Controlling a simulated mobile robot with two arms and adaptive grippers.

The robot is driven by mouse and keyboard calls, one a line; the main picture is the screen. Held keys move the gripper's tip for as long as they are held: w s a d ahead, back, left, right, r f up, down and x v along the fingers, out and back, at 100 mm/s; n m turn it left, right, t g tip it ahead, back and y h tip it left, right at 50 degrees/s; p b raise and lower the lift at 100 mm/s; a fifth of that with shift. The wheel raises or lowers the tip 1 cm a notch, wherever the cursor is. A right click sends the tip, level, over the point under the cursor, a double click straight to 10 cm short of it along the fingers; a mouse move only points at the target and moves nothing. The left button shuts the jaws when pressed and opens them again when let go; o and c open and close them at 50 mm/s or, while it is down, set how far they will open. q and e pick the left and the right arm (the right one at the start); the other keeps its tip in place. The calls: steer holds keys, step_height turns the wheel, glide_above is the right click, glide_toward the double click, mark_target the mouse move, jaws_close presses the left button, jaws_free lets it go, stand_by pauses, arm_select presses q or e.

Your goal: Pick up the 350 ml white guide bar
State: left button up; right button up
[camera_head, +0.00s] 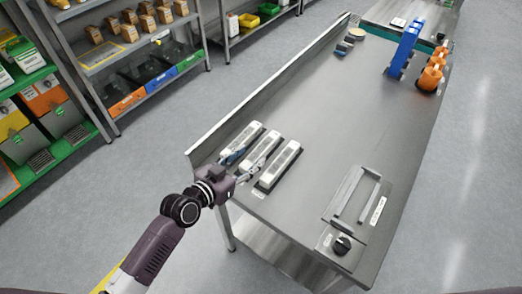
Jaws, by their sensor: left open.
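Three white guide bars with dark slotted tops lie side by side on the grey steel table (340,110), near its left front corner: a left one (244,136), a middle one (262,147) and a right one (281,164). Their markings are too small to tell which is the 350 ml one. My left gripper (240,164) is open at the near ends of the left and middle bars, with its fingers partly covering them. I cannot tell whether it touches either bar. My right gripper is not in view.
A grey frame-shaped fixture (350,203) and a black knob (342,245) are at the table's front right. Blue (405,47) and orange (431,73) parts stand toward the back right. A raised lip (275,80) runs along the left edge. The table's middle is clear.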

mark_target(260, 150)
arm_select(q)
steer(key=shift+p+x, duration=0.4)
steer(key=shift+x, duration=2.2)
steer(key=shift+f, duration=0.1)
steer(key=shift+c, duration=0.3)
jaws_close()
